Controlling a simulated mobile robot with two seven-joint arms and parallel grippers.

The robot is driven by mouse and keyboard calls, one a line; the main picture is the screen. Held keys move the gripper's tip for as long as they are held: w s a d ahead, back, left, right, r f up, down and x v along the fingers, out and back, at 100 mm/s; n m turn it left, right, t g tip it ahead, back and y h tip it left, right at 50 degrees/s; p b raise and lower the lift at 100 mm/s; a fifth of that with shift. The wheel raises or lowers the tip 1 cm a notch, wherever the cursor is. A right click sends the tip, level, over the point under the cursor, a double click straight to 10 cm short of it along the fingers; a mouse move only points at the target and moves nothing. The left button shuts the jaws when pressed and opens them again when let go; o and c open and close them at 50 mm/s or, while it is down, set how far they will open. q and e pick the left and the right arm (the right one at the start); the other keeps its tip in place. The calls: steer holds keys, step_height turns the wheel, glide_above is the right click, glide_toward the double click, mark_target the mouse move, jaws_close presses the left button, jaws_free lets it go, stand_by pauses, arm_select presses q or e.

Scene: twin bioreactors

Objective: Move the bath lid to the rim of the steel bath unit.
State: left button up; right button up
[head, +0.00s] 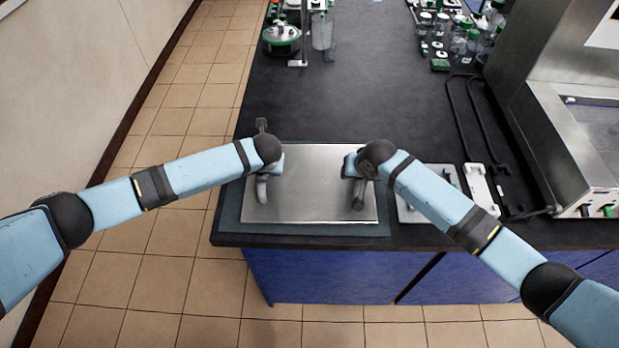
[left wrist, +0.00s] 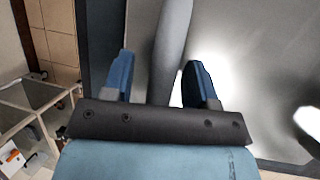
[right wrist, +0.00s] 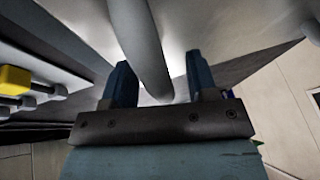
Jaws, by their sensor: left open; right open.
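The bath lid (head: 312,185) is a flat steel plate with two grey upright handles, lying on a dark mat (head: 300,229) near the bench's front edge. My left gripper (head: 265,178) is open at the lid's left handle (head: 262,190). In the left wrist view that handle (left wrist: 173,40) passes between the spread fingers. My right gripper (head: 355,176) is open at the right handle (head: 358,197). In the right wrist view that handle (right wrist: 142,45) runs between the fingers. Contact cannot be told. The steel bath unit (head: 562,140) stands at the right; its basin (head: 597,118) is partly cut off.
A steel plate with fittings (head: 425,205) and a white strip-like item (head: 482,188) lie between lid and bath, beside a black looped hose or rod (head: 468,115). Bottles (head: 460,42) stand at the back right, a green-lidded vessel (head: 281,40) at the back left. The bench's middle is clear.

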arm_select(q)
steer(key=shift+w+a+f, duration=0.1)
steer(key=shift+w+f, duration=0.05)
steer(key=shift+f, duration=0.35)
arm_select(e)
steer(key=shift+w+a+f, duration=0.1)
steer(key=shift+w+f, duration=0.15)
steer(key=shift+f, duration=0.25)
arm_select(q)
jaws_close()
arm_select(e)
jaws_close()
arm_select(q)
steer(key=shift+r, duration=0.1)
arm_select(e)
steer(key=shift+r, duration=0.1)
